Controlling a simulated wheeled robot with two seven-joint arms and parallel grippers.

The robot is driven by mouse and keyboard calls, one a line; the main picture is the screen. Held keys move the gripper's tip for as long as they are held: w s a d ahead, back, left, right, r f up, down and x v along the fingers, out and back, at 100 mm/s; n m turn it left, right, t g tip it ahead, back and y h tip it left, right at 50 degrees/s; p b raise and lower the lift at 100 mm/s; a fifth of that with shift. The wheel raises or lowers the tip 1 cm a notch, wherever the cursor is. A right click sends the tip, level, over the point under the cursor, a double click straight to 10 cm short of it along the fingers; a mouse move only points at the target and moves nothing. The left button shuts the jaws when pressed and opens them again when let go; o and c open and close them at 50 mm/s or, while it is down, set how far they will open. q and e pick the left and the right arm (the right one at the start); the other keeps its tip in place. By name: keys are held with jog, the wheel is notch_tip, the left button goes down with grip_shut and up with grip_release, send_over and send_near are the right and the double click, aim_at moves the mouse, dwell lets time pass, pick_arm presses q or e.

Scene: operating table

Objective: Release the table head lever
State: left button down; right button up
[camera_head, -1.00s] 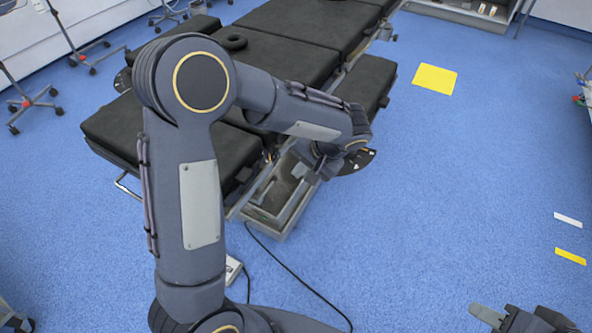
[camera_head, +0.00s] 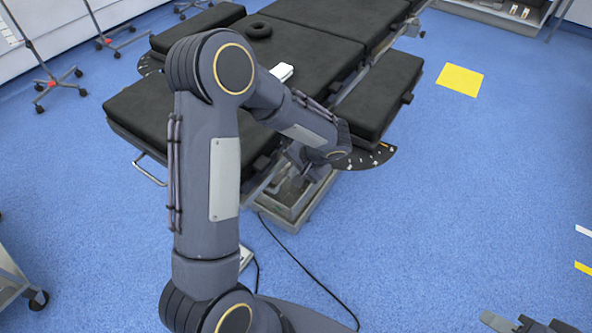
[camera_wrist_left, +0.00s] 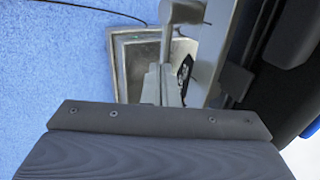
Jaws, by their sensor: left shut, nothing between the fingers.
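The operating table has black pads (camera_head: 160,105) and a metal base (camera_head: 292,205) below them. My left arm reaches across the table's near end. My left gripper (camera_head: 300,170) is low beside the table's end, above the base, small and partly hidden by my wrist; it is shut and empty. In the left wrist view, a pale metal bar with a rounded end (camera_wrist_left: 181,11) stands over the base (camera_wrist_left: 136,60); I cannot tell whether it is the head lever. My right gripper (camera_head: 525,325) shows only partly at the bottom edge, apart from the table.
A black ring (camera_head: 258,30) and a white object (camera_head: 282,71) lie on the table. A dark cable (camera_head: 300,265) runs over the blue floor. Wheeled stands (camera_head: 55,80) are at upper left.

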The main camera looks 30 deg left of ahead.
pick_arm(q)
jog(key=b, duration=0.1)
jog(key=f+b, duration=0.1)
jog(key=b, duration=0.1)
jog(key=shift+w+f, duration=0.3)
jog(key=shift+w, duration=0.1)
jog(key=shift+r, duration=0.1)
jog(key=shift+r+p, duration=0.35)
jog(key=shift+r, duration=0.4)
jog(key=shift+d, duration=0.1)
